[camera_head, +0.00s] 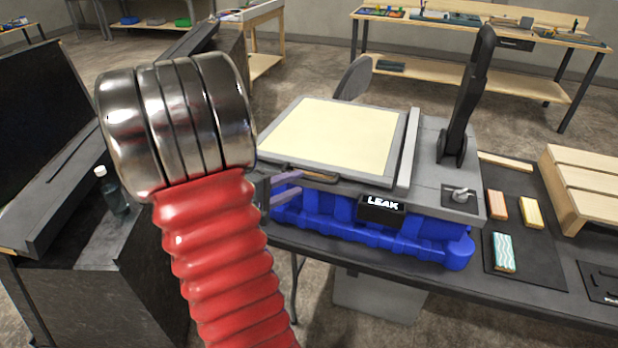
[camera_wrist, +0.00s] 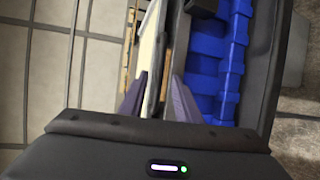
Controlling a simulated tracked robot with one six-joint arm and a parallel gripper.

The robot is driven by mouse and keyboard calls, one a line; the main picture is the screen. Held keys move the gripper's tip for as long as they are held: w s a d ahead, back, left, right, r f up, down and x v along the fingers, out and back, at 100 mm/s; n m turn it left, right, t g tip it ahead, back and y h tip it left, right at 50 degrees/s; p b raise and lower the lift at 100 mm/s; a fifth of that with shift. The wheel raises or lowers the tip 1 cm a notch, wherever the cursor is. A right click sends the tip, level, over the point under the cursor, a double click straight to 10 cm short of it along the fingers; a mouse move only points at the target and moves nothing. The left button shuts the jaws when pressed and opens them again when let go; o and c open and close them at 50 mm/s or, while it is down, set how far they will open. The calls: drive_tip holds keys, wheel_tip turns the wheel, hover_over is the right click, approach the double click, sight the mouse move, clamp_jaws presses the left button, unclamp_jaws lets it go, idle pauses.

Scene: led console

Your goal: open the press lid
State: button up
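The press is a blue-based machine (camera_head: 375,232) on the dark table, with a label reading LEAK on its front. Its lid (camera_head: 335,135), a cream panel in a grey frame, lies flat on top. A brownish handle strip (camera_head: 312,174) runs along the lid's near edge. My gripper (camera_head: 298,183) is at the left end of that edge, its purple fingers one above the other and apart. In the wrist view the fingers (camera_wrist: 160,80) are open, with the lid's edge (camera_wrist: 150,45) and blue base (camera_wrist: 215,70) beyond. Contact with the handle cannot be told.
A black upright arm (camera_head: 468,105) and a small metal knob (camera_head: 461,195) stand at the press's right. Coloured blocks (camera_head: 503,252) lie on a dark mat, beside a wooden slatted crate (camera_head: 588,180). A bottle (camera_head: 110,190) stands at left. My red arm hides part of the left side.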

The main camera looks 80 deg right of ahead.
sight(309, 178)
drive_tip(key=shift+x, duration=3.25)
clamp_jaws()
